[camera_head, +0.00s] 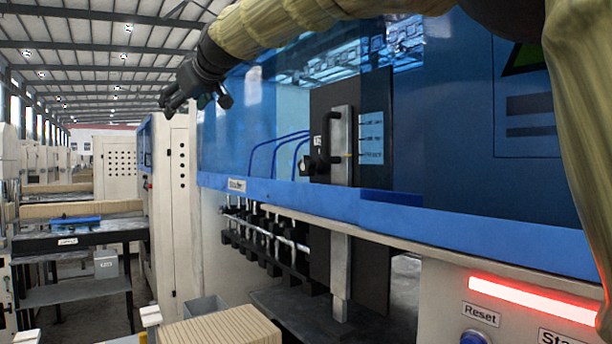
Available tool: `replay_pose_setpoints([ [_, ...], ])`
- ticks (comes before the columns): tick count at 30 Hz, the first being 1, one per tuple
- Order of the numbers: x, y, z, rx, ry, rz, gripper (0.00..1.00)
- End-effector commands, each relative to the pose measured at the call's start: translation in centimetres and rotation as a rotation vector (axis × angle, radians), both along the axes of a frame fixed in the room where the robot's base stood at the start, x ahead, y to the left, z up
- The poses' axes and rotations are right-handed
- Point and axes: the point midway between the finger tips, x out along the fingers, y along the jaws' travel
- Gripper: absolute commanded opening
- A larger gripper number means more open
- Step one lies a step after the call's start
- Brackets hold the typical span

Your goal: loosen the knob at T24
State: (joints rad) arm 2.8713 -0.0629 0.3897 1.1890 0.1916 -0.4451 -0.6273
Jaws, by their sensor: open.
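A black knob (310,165) sticks out to the left of a grey vertical bar (341,250) on a dark plate (374,130). A small white tag sits just above the knob, but its print is too small to read, so I cannot confirm T24. Small labels with a scale and a yellow mark lie to the right of the bar. My gripper (170,104) is at the upper left, open and empty, above and left of the knob and clear of it. My arm reaches across the top of the view in a tan sleeve.
A blue machine beam (440,228) runs below the knob, with blue cables behind it. Several black clamps (262,240) line a rail underneath. A red light strip (534,299) and a Reset button (474,338) are at lower right. A cardboard stack (225,330) stands low.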

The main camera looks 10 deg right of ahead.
Motion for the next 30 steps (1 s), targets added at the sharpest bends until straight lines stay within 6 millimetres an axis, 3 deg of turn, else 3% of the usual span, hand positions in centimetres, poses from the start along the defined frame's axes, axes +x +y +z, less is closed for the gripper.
replay_pose_setpoints([
  [6,1.0,1.9,2.2,0.423,-0.036,-0.085,0.65],
  [14,1.7,1.7,5.0,0.942,-0.060,-0.168,0.65],
  [22,1.9,-1.0,6.2,1.485,-0.083,-0.229,0.65],
  [30,1.1,-5.0,5.3,2.016,-0.134,-0.262,0.65],
])
